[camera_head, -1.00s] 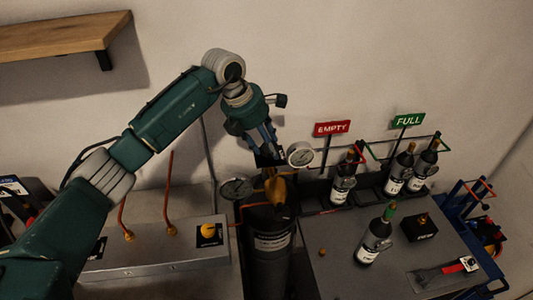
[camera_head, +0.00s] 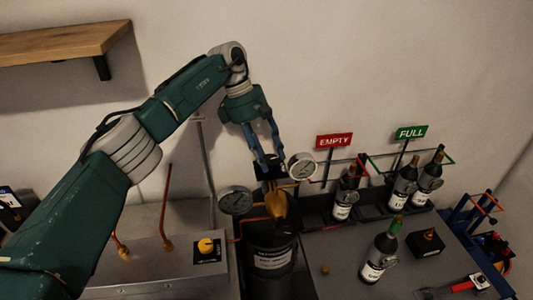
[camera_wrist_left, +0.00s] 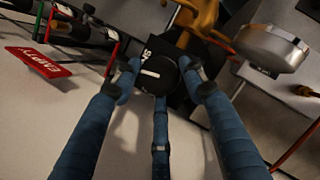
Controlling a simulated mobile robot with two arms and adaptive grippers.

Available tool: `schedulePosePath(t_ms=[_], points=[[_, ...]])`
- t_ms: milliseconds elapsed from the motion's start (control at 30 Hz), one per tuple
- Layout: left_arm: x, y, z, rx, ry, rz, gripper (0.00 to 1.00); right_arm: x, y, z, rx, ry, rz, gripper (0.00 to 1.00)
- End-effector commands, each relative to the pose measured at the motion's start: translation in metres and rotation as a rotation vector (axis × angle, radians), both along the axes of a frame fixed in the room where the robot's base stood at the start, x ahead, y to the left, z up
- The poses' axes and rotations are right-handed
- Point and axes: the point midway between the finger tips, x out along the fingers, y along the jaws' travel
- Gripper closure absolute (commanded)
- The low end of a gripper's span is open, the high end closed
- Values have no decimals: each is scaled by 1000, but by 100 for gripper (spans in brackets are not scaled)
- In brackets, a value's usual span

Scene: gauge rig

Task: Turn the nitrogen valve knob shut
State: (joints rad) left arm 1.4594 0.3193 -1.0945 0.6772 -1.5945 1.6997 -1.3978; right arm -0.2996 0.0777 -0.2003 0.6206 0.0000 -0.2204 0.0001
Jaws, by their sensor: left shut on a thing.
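The nitrogen valve knob (camera_wrist_left: 155,74) is round and black with a white pointer line; it shows in the left wrist view beside a dark label plate partly reading "NS". My left gripper (camera_wrist_left: 162,84) has blue fingers on both sides of the knob and is shut on it. In the head view the left gripper (camera_head: 271,162) reaches down to the top of the dark cylinder (camera_head: 271,262), where the knob is mostly hidden. The brass regulator (camera_head: 280,206) sits on the cylinder with two round gauges, left (camera_head: 235,200) and right (camera_head: 302,166). My right gripper is not in view.
A metal box with a yellow knob (camera_head: 206,246) and copper pipes stands left. At right, a grey table (camera_head: 340,285) carries several dark bottles, a black box (camera_head: 426,243) and racks under the red EMPTY sign (camera_head: 334,140) and green FULL sign (camera_head: 411,132).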

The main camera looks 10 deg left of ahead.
Motion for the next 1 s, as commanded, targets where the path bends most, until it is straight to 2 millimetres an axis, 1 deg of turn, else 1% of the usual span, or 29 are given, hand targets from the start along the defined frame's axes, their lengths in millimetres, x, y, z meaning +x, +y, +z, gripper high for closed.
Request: schedulePosePath(t_ms=[33, 400, 633, 1000], points=[[2, -6, 8, -10, -7, -33, 84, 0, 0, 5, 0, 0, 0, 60], [2, -6, 6, -10, -8, -180, 84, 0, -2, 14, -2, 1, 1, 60], [2, -5, 5, -10, -8, -219, 84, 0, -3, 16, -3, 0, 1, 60], [1, -5, 4, -9, -6, -229, 84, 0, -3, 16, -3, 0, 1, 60]])
